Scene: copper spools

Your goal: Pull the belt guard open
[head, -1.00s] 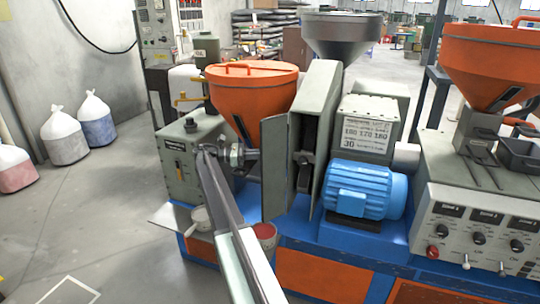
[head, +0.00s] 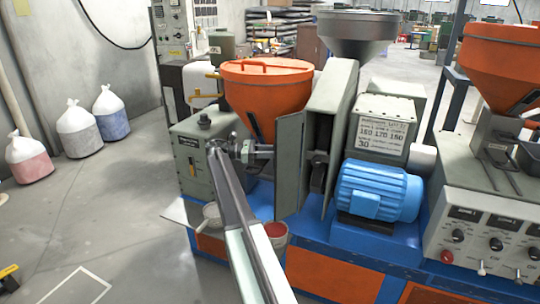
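The belt guard is a tall grey-green housing (head: 334,115) in the middle of the machine. A flat grey-green panel (head: 290,165) stands angled out from its left side, with a dark gap between panel and housing. Dark parts show inside that gap. My arm reaches up from the bottom edge, and its far end, my gripper (head: 217,148), is in front of the grey machine box, left of the panel and apart from it in the picture. The fingers are too small and foreshortened to tell whether they are open or shut.
A blue motor (head: 379,191) stands right of the guard. An orange hopper (head: 266,84) is behind and left. Sacks (head: 78,132) stand by the left wall; the floor between is clear.

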